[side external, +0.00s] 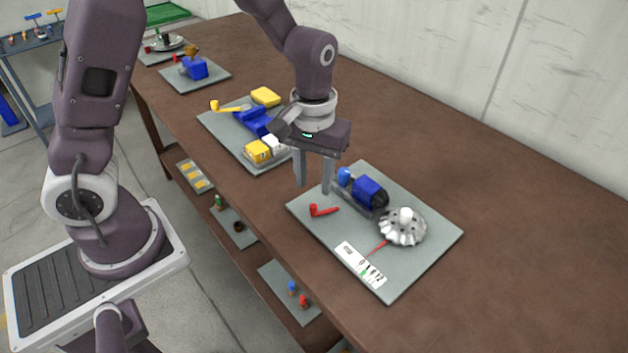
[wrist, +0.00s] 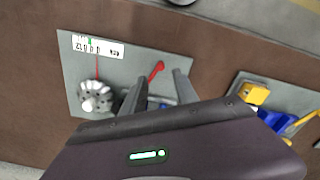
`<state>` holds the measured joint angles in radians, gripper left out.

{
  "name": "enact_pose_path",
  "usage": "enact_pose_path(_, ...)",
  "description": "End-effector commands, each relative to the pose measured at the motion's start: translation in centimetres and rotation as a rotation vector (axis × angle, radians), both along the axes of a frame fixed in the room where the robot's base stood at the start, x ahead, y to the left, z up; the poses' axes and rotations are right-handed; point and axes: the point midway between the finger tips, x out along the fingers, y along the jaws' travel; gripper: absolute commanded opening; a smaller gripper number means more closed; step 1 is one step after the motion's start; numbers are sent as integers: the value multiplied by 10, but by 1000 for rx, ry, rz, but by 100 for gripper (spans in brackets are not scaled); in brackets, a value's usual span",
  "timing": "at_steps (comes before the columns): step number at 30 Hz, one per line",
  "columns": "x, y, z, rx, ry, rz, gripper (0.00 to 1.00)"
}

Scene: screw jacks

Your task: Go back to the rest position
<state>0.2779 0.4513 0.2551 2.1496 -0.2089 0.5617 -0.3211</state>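My gripper (side external: 312,188) hangs pointing down over the left edge of a grey plate (side external: 425,255), its two fingers apart with nothing seen between them. The fingers also show in the wrist view (wrist: 158,84). On the plate lie a blue cylindrical body (side external: 369,191) with a dark end, and a silver toothed wheel (side external: 403,228) with a white knob. A red handle (side external: 323,210) lies near the plate's left side; it also shows in the wrist view (wrist: 155,71). In the wrist view, the gripper body hides much of the blue part.
A white scale label (side external: 360,264) and a thin red pointer (side external: 376,248) are on the plate. A second grey plate (side external: 222,124) with blue and yellow parts stands behind, left of my gripper. More plates sit further back. The brown table is clear to the right.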

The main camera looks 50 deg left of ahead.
Motion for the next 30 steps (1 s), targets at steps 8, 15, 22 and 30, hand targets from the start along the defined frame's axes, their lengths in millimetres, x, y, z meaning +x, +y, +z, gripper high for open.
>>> enact_pose_path(8,-41,2,99,-71,-167,-138,36)
enact_pose_path(15,-140,18,172,22,-407,-368,36)
enact_pose_path(22,-177,26,176,111,-480,-442,36)
enact_pose_path(30,-177,26,176,112,-481,-444,36)
